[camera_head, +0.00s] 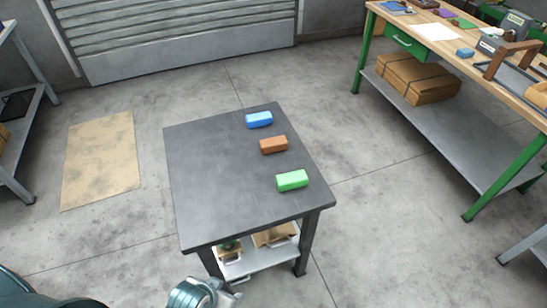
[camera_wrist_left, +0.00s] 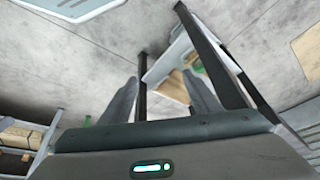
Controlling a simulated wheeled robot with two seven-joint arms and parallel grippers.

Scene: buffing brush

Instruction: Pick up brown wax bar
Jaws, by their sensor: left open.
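The brown wax bar (camera_head: 274,145) lies on the dark grey table (camera_head: 215,175), between a blue bar (camera_head: 259,119) behind it and a green bar (camera_head: 292,180) in front of it. The bars stand apart from each other near the table's right side. My left gripper (camera_head: 218,292) is at the bottom edge of the head view, in front of the table and well away from the brown bar. In the left wrist view its two grey fingers (camera_wrist_left: 165,85) are spread, with nothing held between them. The wax bars do not show in that view. My right gripper is not in view.
The table's lower shelf (camera_head: 262,260) holds cardboard and a green item. A wooden workbench (camera_head: 470,60) with tools stands at the right, with a cardboard box (camera_head: 415,80) beneath. A tan mat (camera_head: 101,160) lies on the floor at left. The tabletop left of the bars is clear.

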